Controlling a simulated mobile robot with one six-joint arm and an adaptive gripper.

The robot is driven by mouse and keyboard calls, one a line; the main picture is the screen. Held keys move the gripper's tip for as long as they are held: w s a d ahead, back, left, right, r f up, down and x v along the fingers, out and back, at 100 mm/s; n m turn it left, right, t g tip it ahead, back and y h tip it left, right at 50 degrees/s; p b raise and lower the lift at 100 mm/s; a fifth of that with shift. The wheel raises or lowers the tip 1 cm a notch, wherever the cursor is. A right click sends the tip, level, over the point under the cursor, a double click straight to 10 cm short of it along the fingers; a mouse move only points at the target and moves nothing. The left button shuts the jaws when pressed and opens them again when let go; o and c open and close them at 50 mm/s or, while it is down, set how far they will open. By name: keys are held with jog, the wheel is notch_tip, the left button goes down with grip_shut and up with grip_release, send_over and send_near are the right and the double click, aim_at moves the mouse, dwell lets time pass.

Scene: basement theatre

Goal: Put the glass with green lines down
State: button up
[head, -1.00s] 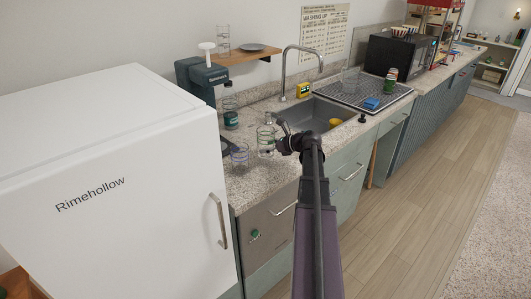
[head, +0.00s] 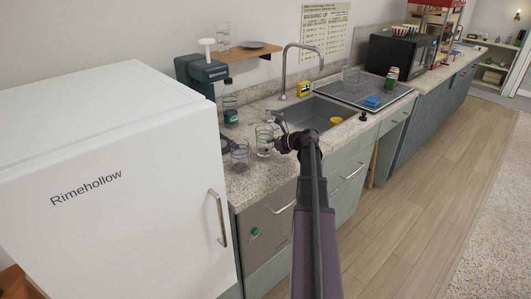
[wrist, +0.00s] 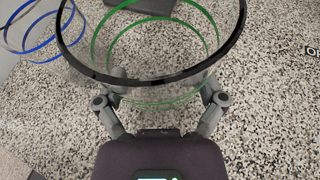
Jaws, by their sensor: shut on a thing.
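The glass with green lines (head: 264,141) is clear, with green rings and a dark rim. It is upright at the counter's front, left of the sink. My gripper (head: 277,141) is shut on it from the right side. In the wrist view the glass (wrist: 160,88) stands between my two fingers, seen from above over the speckled counter. Its base is at or just above the counter; I cannot tell whether it touches. A glass with blue and purple lines (head: 240,153) stands close to its left, and shows at upper left in the wrist view (wrist: 38,48).
The speckled counter (head: 262,177) has some bare room in front of the glasses. A teal appliance (head: 204,72) and a dark-green-marked glass (head: 230,115) stand behind. The sink (head: 315,112) is to the right, the white fridge (head: 110,170) to the left.

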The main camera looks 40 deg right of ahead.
jog(key=shift+f+b, duration=0.4)
jog(key=shift+f, duration=0.3)
jog(key=shift+f, duration=0.1)
jog(key=o, duration=1)
jog(key=shift+s+d+r, duration=0.1)
jog(key=shift+s+r, duration=0.05)
jog(key=shift+r, duration=0.1)
jog(key=p+v, duration=0.4)
jog(key=v, duration=0.5)
jog(key=shift+s+r, duration=0.2)
jog(key=shift+s, duration=0.05)
jog(key=shift+p+v, duration=0.3)
jog(key=shift+v, duration=0.7)
jog(key=shift+d+f, duration=0.1)
